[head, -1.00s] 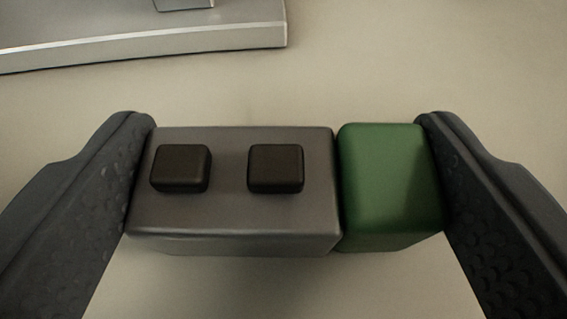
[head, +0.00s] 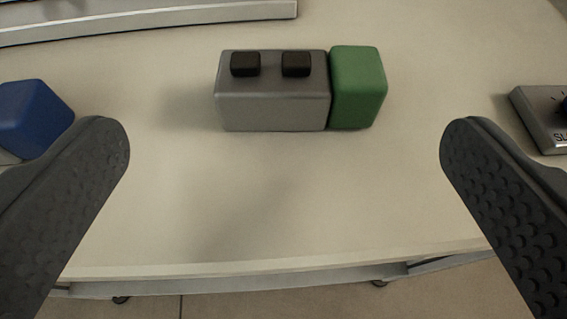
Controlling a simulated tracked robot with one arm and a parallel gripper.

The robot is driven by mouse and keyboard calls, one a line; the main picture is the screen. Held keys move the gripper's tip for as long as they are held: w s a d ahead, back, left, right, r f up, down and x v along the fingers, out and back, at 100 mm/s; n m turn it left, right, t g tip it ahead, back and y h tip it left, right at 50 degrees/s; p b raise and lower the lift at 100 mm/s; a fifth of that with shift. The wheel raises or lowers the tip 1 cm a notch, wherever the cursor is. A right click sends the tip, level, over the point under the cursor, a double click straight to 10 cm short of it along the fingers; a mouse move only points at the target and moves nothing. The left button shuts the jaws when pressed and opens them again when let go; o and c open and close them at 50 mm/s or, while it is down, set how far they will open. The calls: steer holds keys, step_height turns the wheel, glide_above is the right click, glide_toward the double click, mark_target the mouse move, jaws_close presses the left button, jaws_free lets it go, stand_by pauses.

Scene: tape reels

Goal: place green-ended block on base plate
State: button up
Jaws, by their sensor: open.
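The green-ended block (head: 272,104) is a grey box with two black square buttons on top and a green end (head: 357,88) on its right. It rests on the pale tabletop in the upper middle of the head view. My gripper (head: 284,150) is open, with one finger at each side of the picture. The fingers are empty and apart from the block, which lies beyond their tips. A grey metal plate (head: 150,22), perhaps the base plate, shows at the top left behind the block, cut off by the picture edge.
A blue-ended piece (head: 34,118) sits at the left, partly behind my left finger. The table's near edge (head: 270,268) crosses the lower picture. Bare tabletop lies between block and edge.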

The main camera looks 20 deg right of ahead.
steer(key=v, duration=0.6)
steer(key=shift+s+a+r, duration=0.1)
